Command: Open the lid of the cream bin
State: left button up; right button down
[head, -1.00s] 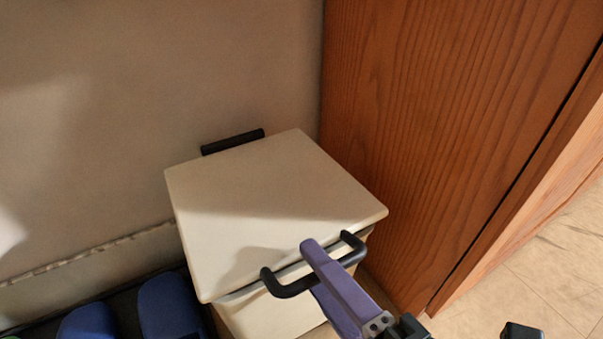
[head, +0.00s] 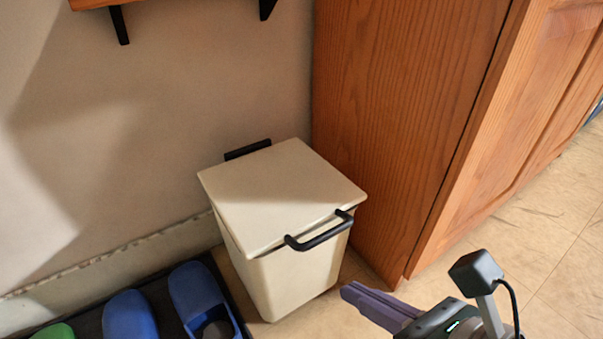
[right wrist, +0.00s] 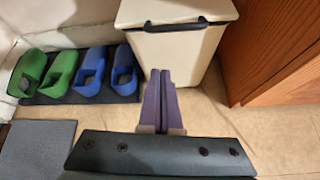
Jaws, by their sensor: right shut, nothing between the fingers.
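The cream bin (head: 285,280) stands on the floor between the wall and a wooden cabinet. Its lid (head: 280,190) lies flat and closed on top, with a black handle (head: 322,236) at the front edge and a black hinge bar at the back. My right gripper (head: 345,292) is shut and empty, with purple fingers, low in front of the bin and apart from the handle. In the right wrist view the shut fingers (right wrist: 160,80) point at the bin's front (right wrist: 178,60), below the handle (right wrist: 176,27). My left gripper is not in view.
A wooden cabinet (head: 400,110) stands close on the bin's right. A dark tray with blue slippers (head: 200,295) and green ones (right wrist: 45,72) lies to the left. A grey mat (right wrist: 35,145) lies nearer. A shelf (head: 90,4) is on the wall above. Tiled floor is free at right.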

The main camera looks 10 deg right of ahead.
jog(key=w+f+n+b, duration=0.2)
jog(key=w+f+b, duration=0.3)
jog(key=w+b, duration=0.25)
pick_arm(q)
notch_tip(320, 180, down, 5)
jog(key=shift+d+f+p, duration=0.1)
jog(key=shift+p, duration=0.7)
pick_arm(e)
jog(key=shift+h, duration=0.4)
jog(key=r, duration=0.4)
jog(key=shift+w+a+r, duration=0.15)
jog(key=shift+w+r, duration=0.15)
